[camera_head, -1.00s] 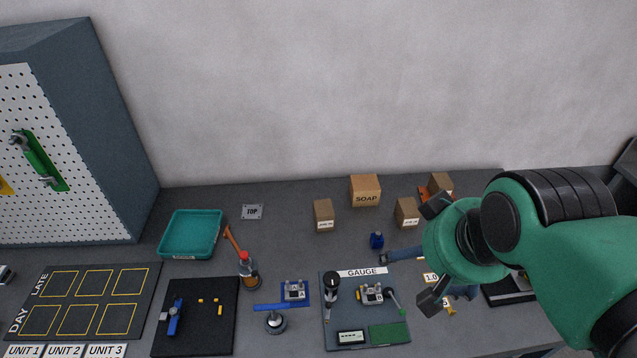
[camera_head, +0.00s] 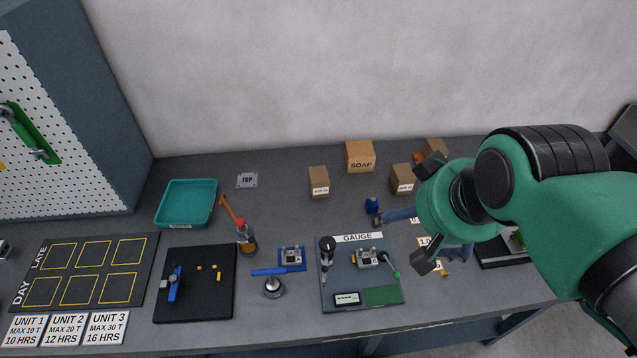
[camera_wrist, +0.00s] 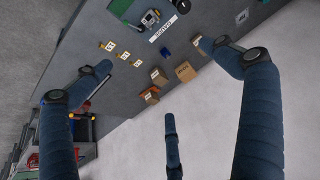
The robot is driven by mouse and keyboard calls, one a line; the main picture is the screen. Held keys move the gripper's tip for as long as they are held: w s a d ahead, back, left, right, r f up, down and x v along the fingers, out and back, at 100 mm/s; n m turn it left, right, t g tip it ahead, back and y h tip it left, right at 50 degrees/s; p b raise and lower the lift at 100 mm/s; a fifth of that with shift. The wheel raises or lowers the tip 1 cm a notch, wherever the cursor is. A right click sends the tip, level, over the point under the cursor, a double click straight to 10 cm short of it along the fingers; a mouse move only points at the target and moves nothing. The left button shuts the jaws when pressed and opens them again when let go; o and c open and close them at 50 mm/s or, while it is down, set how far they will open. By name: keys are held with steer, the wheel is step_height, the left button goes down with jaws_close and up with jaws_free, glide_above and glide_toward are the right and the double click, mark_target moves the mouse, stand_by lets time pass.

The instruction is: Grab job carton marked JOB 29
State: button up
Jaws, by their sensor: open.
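Small brown cartons with white labels stand at the back of the bench. In the head view one carton (camera_head: 319,181) is left of the SOAP box, and another carton (camera_head: 402,178) is right of it. A third carton (camera_head: 437,148) is behind, partly hidden by my arm. The label print is too small to read surely, so I cannot tell which is JOB 29. My gripper (camera_head: 410,240) is open and empty, above the bench and right of the gauge board. In the wrist view its blue fingers are spread, with two cartons (camera_wrist: 158,77) (camera_wrist: 150,96) between them, farther off.
The SOAP box (camera_head: 360,157) stands between the cartons. A small blue bottle (camera_head: 372,206) is in front of them. The gauge board (camera_head: 384,281), a teal tray (camera_head: 187,203), an amber bottle (camera_head: 246,240) and a black mat (camera_head: 205,304) occupy the bench. Bare bench lies around the left carton.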

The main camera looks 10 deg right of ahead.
steer(key=shift+w, duration=0.1)
steer(key=g+b, duration=0.1)
steer(key=b, duration=0.2)
glide_above(322, 176)
steer(key=s, duration=0.4)
step_height(322, 176, down, 28)
steer(key=shift+d+n, duration=0.2)
steer(key=shift+n, duration=0.2)
steer(key=shift+s+r, duration=0.1)
steer(key=shift+b+x, duration=1)
steer(key=shift+x, duration=3.25)
steer(key=shift+a, duration=0.1)
